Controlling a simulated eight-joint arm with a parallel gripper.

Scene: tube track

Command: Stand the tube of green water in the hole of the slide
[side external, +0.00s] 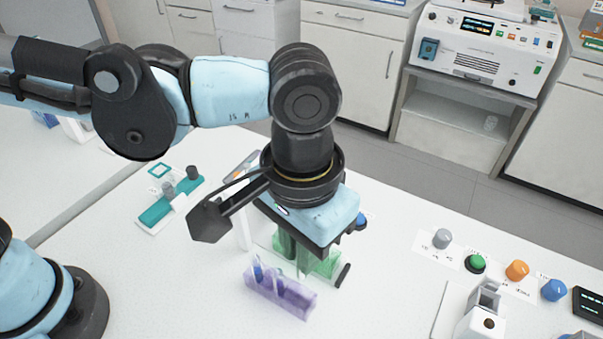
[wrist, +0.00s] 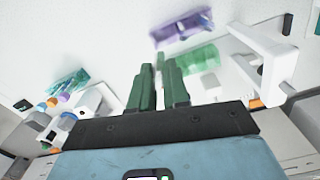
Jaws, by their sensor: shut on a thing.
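My gripper (side external: 296,252) points down over the translucent green rack (side external: 325,264) in the side view. In the wrist view its dark green fingers (wrist: 160,90) are shut on a thin green tube (wrist: 160,62), whose top shows between them. The side view does not show the tube clearly, and I cannot tell whether its lower end is still in the rack. The slide (side external: 155,216) is a teal track with a white carriage (side external: 180,203) and grey knobs, well to the left of my gripper. Its hole is too small to make out.
A purple rack (side external: 290,298) with blue tubes stands just in front of the green rack. A white upright (side external: 243,228) stands close to my gripper. Coloured knobs (side external: 517,270) and a white device (side external: 482,320) are at the right.

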